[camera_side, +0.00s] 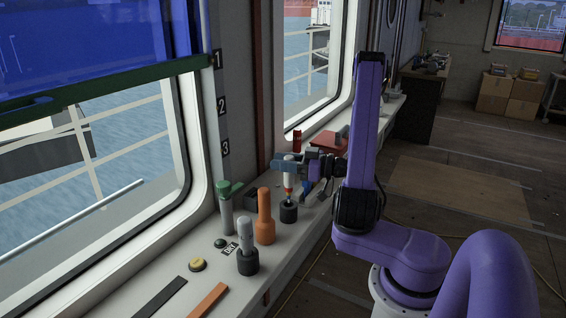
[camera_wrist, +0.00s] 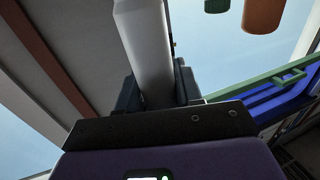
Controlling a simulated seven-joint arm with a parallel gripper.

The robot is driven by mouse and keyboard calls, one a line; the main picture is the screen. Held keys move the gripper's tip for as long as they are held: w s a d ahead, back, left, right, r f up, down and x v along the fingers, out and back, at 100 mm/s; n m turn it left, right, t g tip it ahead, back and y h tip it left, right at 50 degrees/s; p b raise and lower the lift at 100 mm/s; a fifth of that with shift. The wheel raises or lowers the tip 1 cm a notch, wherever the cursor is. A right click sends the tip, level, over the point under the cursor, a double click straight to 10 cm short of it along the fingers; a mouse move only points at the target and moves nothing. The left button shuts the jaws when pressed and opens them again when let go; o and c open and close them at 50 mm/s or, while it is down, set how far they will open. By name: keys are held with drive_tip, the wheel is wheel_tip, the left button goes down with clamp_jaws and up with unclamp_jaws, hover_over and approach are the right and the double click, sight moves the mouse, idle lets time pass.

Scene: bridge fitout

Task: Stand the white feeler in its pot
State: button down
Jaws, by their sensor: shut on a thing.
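My gripper (camera_side: 290,166) is shut on the white feeler (camera_side: 288,172) and holds it about upright over the window ledge. The feeler's white body shows at the jaws, with orange and blue bands lower down. A small dark pot (camera_side: 289,213) stands on the ledge directly beneath. The feeler's lower tip is at the pot's mouth in the side view; I cannot tell whether it is inside or just above. In the wrist view the feeler (camera_wrist: 146,38) is a pale cylinder between the jaws (camera_wrist: 155,88); the pot is not seen there.
On the ledge nearer the camera stand an orange bottle-shaped thing (camera_side: 265,218), a grey piece in another dark pot (camera_side: 247,262), and a green-topped grey cylinder (camera_side: 226,212). A red box (camera_side: 328,145) lies beyond my gripper. The window wall borders the ledge on the left.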

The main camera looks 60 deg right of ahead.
drive_tip(key=shift+f, duration=2.6)
drive_tip(key=c, duration=0.7)
unclamp_jaws()
drive_tip(key=shift+o, duration=0.2)
drive_tip(key=shift+s, duration=0.1)
drive_tip(key=v, duration=1.7)
drive_tip(key=shift+d, duration=0.1)
